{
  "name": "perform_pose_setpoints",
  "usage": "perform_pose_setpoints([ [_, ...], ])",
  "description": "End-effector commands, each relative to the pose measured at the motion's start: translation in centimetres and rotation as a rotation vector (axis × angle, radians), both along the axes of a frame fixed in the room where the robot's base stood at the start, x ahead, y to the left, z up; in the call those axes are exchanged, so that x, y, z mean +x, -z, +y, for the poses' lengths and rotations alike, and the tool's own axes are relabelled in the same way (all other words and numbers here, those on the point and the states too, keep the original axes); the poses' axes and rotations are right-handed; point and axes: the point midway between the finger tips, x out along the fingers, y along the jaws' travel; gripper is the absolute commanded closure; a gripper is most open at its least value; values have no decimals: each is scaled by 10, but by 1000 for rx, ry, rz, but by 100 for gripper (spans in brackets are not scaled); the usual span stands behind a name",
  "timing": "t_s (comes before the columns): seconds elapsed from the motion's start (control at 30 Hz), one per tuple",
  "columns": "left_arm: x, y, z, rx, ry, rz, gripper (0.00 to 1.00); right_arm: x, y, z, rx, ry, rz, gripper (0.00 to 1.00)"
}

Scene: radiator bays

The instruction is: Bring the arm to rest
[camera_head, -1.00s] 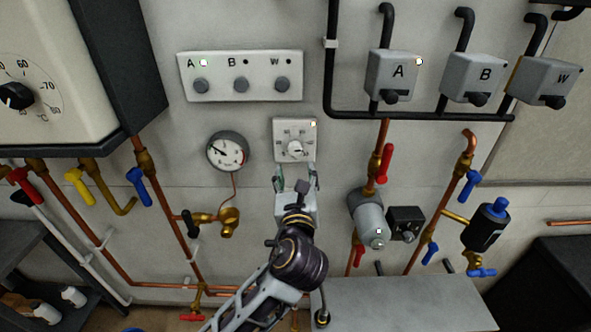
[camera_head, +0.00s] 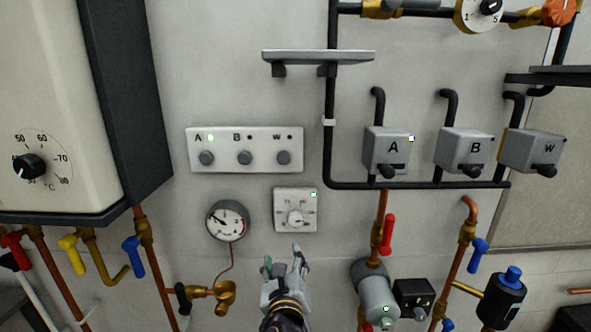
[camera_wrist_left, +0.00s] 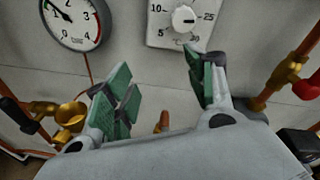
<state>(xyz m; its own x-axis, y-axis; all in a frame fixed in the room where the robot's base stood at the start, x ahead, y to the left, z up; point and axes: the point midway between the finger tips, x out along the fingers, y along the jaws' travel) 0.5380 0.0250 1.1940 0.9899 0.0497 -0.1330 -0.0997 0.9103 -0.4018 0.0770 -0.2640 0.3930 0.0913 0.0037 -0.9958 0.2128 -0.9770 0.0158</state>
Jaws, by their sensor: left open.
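My left gripper (camera_head: 282,262) is in the lower middle of the head view, just below the white thermostat dial plate (camera_head: 295,210). Its two green-padded fingers stand apart with nothing between them, as the left wrist view (camera_wrist_left: 160,95) also shows. In that view the thermostat dial (camera_wrist_left: 184,18) is beyond the fingertips, apart from them. The dial plate has a small lit lamp at its upper right. My right gripper shows in neither view.
A round pressure gauge (camera_head: 228,220) hangs left of the dial plate. A panel with several knobs (camera_head: 245,149) is above. The boiler (camera_head: 60,110) is at left. Valve actuators (camera_head: 386,150), a pump (camera_head: 375,294) and copper pipes are at right. A small shelf (camera_head: 318,57) juts out above.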

Motion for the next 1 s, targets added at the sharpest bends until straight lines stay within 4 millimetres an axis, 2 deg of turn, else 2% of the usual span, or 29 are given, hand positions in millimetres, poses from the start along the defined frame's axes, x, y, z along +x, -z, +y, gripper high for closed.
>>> perform_pose_setpoints([
  [0.1, -2, 24, 17, -155, -44, 74, 45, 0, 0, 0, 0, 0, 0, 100],
  [0.47, -19, 91, 63, -621, -233, 264, 45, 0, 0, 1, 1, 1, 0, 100],
  [0.77, -46, 143, 97, -982, -450, 386, 45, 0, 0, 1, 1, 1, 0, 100],
  [1.0, -74, 180, 123, -1251, -658, 453, 45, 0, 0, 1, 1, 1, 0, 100],
])
